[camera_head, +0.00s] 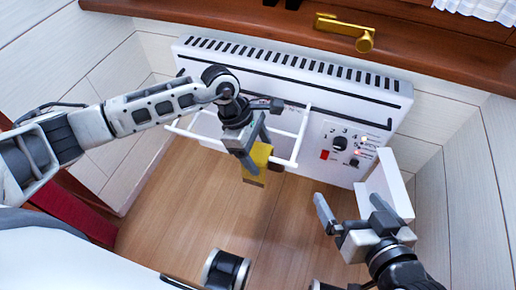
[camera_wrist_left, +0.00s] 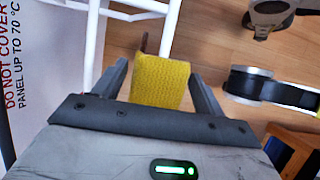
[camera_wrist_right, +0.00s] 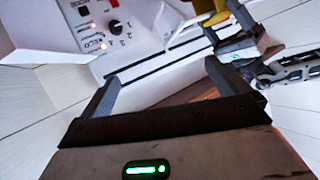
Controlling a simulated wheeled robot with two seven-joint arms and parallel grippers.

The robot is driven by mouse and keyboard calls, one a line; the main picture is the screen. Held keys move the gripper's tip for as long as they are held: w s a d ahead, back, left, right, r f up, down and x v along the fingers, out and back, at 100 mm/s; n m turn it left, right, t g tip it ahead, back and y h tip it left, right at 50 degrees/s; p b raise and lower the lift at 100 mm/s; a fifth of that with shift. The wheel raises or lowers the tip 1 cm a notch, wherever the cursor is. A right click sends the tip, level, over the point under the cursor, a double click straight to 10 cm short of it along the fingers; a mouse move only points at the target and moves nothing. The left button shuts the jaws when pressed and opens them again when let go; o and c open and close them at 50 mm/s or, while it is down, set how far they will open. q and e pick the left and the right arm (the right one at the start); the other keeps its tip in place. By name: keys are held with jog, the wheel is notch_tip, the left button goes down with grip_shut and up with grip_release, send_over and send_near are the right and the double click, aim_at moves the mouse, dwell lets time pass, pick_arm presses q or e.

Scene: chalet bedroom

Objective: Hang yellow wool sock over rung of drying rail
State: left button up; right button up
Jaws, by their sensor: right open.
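The yellow wool sock (camera_head: 257,162) is draped over the front rung of the white drying rail (camera_head: 204,139), close to its right end. A brown end hangs on each side of the rung. In the left wrist view the sock (camera_wrist_left: 160,80) lies between my left fingers, with a small gap on either side, and the rung runs into its far end. My left gripper (camera_head: 252,146) is open around the sock. My right gripper (camera_head: 350,213) is open and empty, low at the right, clear of the sock; its fingers also show in the right wrist view (camera_wrist_right: 160,85).
The rail is fixed to a white heater panel (camera_head: 300,85) with a knob (camera_head: 340,143) and lit lamps. A white angled part (camera_head: 392,184) stands beside my right gripper. A brass handle (camera_head: 345,30) sits on the wooden sill above. Wooden floor (camera_head: 190,210) is open below the rail.

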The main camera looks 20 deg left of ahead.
pick_arm(q)
jog(key=shift+o, duration=0.6)
pick_arm(e)
jog(key=shift+f, duration=0.2)
pick_arm(q)
jog(key=shift+r, duration=0.1)
jog(key=p+v, duration=0.3)
jog(key=v, duration=1.3)
pick_arm(e)
jog(key=shift+s+d+f+g+h, duration=0.1)
jog(key=shift+d+f+g+h, duration=0.2)
jog(key=shift+f+g, duration=0.2)
jog(key=shift+d+f+g+h, duration=0.25)
jog(key=shift+f+g, duration=0.15)
jog(key=shift+f, duration=0.1)
